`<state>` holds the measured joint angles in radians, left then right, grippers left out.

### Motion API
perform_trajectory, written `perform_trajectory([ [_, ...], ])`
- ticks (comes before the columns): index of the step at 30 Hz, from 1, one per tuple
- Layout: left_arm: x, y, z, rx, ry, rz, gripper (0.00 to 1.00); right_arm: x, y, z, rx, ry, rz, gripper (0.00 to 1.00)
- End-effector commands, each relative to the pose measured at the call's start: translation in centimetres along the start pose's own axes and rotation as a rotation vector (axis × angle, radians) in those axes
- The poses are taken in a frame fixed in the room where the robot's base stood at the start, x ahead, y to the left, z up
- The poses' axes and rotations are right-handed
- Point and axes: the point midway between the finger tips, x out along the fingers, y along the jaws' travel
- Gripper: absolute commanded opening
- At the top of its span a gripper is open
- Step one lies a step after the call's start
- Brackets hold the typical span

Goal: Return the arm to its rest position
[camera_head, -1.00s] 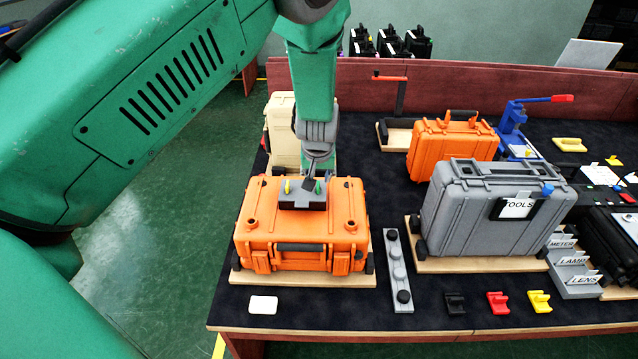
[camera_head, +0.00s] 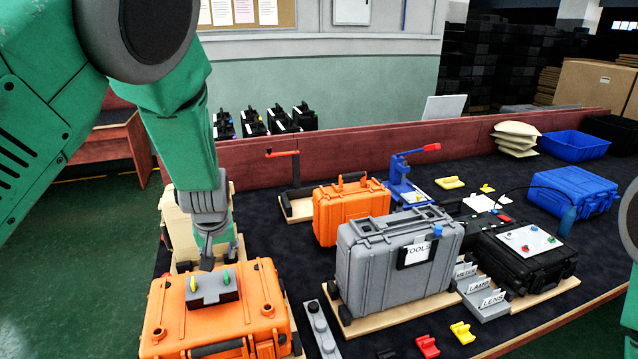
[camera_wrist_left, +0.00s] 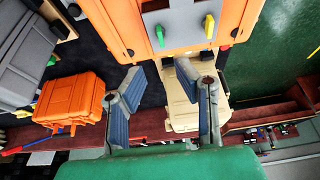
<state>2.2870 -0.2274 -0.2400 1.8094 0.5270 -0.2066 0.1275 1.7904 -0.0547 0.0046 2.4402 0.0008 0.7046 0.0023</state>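My left arm comes in from the left, bent down over the table. Its gripper (camera_head: 208,262) hangs just above the dark block on the lid of the near orange case (camera_head: 170,325). The block (camera_head: 213,290) carries a yellow and a green piece. In the left wrist view the two fingers (camera_wrist_left: 165,80) are spread apart with nothing between them, and the orange case (camera_wrist_left: 240,15) shows beyond them. A green and grey part, probably of my right arm, shows at the right edge of the head view. My right gripper is out of view.
A beige case (camera_head: 180,225) stands close behind my left gripper. A grey TOOLS case (camera_head: 365,275), a second orange case (camera_head: 335,215), a black case (camera_head: 545,255) and a blue case (camera_head: 590,190) stand to the right. A low red wall (camera_head: 350,150) lines the table's back. Green floor lies left.

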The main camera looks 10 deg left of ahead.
Motion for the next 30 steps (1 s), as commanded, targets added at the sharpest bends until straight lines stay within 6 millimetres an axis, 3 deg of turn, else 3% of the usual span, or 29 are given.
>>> perform_trajectory([
  [2,0.6,-0.5,0.8,0.008,-0.010,-0.008,0.28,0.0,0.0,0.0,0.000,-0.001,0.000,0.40],
  [5,2.7,-2.1,3.5,0.044,-0.036,-0.034,0.28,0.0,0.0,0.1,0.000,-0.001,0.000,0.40],
  [8,5.7,-5.0,8.5,0.115,-0.080,-0.069,0.28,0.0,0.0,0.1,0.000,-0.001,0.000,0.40],
  [13,9.2,-10.3,19.7,0.283,-0.181,-0.083,0.28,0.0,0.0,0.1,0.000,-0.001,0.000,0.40],
  [18,9.2,-13.7,29.6,0.415,-0.276,-0.027,0.28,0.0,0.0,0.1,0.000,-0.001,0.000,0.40],
  [24,6.5,-15.8,38.7,0.504,-0.375,0.083,0.28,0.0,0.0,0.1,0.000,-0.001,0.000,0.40],
  [26,5.5,-16.0,40.9,0.520,-0.398,0.121,0.28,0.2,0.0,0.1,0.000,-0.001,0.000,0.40],
  [27,7.5,-15.6,40.6,0.526,-0.377,0.118,0.28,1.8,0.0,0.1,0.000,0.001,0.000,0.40],
  [30,9.8,-15.2,41.2,0.537,-0.369,0.118,0.28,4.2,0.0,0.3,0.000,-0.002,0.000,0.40],
])
